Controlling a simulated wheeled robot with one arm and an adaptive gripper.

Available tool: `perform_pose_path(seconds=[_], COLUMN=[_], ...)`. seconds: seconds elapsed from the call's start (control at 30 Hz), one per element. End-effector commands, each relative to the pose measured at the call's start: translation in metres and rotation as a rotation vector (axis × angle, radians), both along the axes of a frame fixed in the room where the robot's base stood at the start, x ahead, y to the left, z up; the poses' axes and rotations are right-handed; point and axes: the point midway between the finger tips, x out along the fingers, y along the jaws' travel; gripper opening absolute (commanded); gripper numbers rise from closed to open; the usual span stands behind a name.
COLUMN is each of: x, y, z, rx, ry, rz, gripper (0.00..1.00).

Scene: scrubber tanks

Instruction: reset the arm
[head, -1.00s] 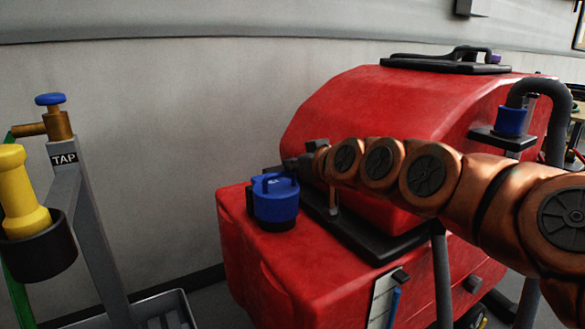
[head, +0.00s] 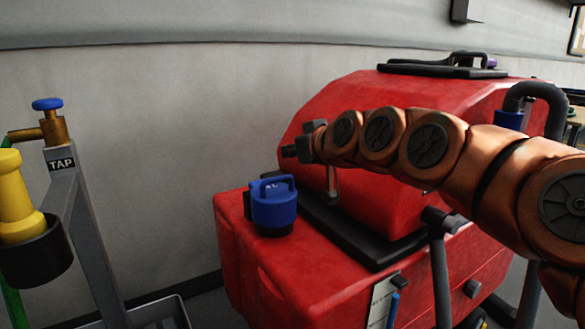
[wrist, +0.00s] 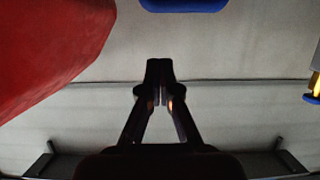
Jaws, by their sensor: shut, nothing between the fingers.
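My gripper (head: 289,151) is at the end of my orange arm, in front of the red scrubber machine (head: 385,105) in the head view. It is above and a little right of the blue cap with a handle (head: 273,207), and apart from it. In the wrist view my gripper (wrist: 160,88) is shut with nothing between its fingers. The blue cap shows as a blue edge at the top of the wrist view (wrist: 184,4). The red machine fills the upper left of the wrist view (wrist: 45,50).
A tap stand (head: 75,215) with a blue-knobbed tap (head: 52,122) and a yellow nozzle in a black holder (head: 35,255) stands at the left. A grey basin (head: 160,312) is below it. The grey wall behind is bare. A dark hose (head: 545,100) curves at the right.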

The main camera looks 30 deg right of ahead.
Motion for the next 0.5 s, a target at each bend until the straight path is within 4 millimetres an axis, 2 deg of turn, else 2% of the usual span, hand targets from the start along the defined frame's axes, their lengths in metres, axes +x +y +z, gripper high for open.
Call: perform_pose_path(seconds=[0.2, 0.5], x=[0.0, -0.001], y=[-0.002, -0.003], z=[0.035, 0.055], rx=[-0.004, -0.001], ry=[-0.014, -0.02], rz=[-0.006, -0.008], gripper=[0.0, 0.0])
